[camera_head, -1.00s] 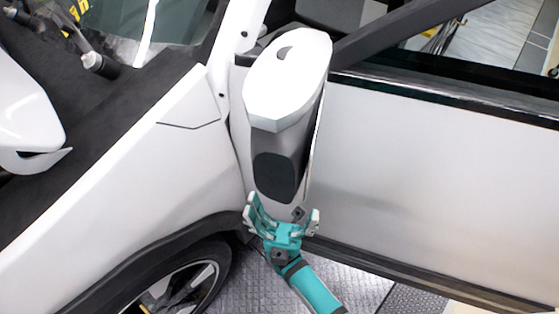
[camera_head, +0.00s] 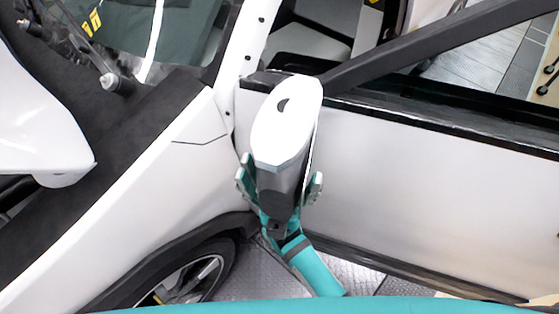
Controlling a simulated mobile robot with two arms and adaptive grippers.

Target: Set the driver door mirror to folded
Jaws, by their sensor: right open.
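The driver door mirror (camera_head: 285,125) has a white cap and a dark grey lower housing. It stands out from the car beside the front corner of the white door (camera_head: 430,190), with its long side pointing down the picture. My right gripper (camera_head: 280,180) is teal and open. One finger shows on each side of the mirror's dark lower end, and the mirror hides the middle of the gripper. I cannot tell whether the fingers touch the housing. My left gripper is not in view.
The white front fender (camera_head: 150,190) and the front wheel (camera_head: 185,285) are to the left of the gripper. The windshield pillar (camera_head: 245,60) rises behind the mirror. Patterned metal floor (camera_head: 265,280) shows below the door.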

